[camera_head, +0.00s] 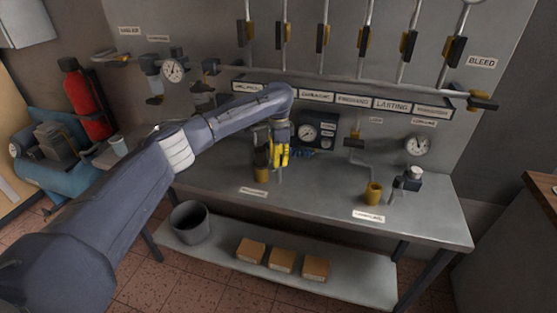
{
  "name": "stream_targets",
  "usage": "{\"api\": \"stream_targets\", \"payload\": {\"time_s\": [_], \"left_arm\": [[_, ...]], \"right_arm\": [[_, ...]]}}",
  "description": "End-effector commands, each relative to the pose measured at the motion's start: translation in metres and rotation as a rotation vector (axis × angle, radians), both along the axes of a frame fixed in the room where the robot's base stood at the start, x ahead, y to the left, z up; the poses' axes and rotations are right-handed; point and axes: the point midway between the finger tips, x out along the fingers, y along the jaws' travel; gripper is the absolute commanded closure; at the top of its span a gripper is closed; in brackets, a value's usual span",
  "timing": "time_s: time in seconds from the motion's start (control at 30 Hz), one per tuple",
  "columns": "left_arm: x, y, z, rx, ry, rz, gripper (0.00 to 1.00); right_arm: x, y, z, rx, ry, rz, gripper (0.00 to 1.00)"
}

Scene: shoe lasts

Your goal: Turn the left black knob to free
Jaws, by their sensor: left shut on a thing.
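My left arm comes in from the left, and my left gripper (279,159) points down over the back middle of the grey workbench (310,191). Its fingers are shut at a dark part beside them, which I take to be the left black knob; the gripper and the small scale hide its shape and its setting. A yellow cup-like piece (262,174) stands just below and left of the fingers. My right gripper is not in view.
A gauge panel (318,133) stands right of the gripper. A yellow cup (373,193) and a dark fitting (409,180) stand on the bench's right. Pipes with dark-handled valves (322,38) line the wall. A bucket (190,222) and boxes (282,260) sit on the lower shelf.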

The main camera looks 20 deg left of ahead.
Motion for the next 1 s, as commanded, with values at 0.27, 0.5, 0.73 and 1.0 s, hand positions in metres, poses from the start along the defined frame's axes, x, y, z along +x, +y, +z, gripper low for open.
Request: {"api": "stream_targets", "payload": {"time_s": [0.27,0.5,0.73,1.0], "left_arm": [[0.0008,0.0008,0.0015,0.001,-0.003,0.137,1.0],[0.0007,0.0008,0.0013,0.001,-0.003,0.19,1.0],[0.0006,0.0007,0.0012,0.001,-0.002,0.201,1.0],[0.0006,0.0007,0.0012,0.001,-0.002,0.2,0.8]], "right_arm": [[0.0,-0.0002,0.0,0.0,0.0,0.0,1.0],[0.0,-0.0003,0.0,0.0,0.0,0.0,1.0],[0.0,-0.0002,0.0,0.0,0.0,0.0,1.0],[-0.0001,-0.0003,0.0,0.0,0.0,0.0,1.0]]}}
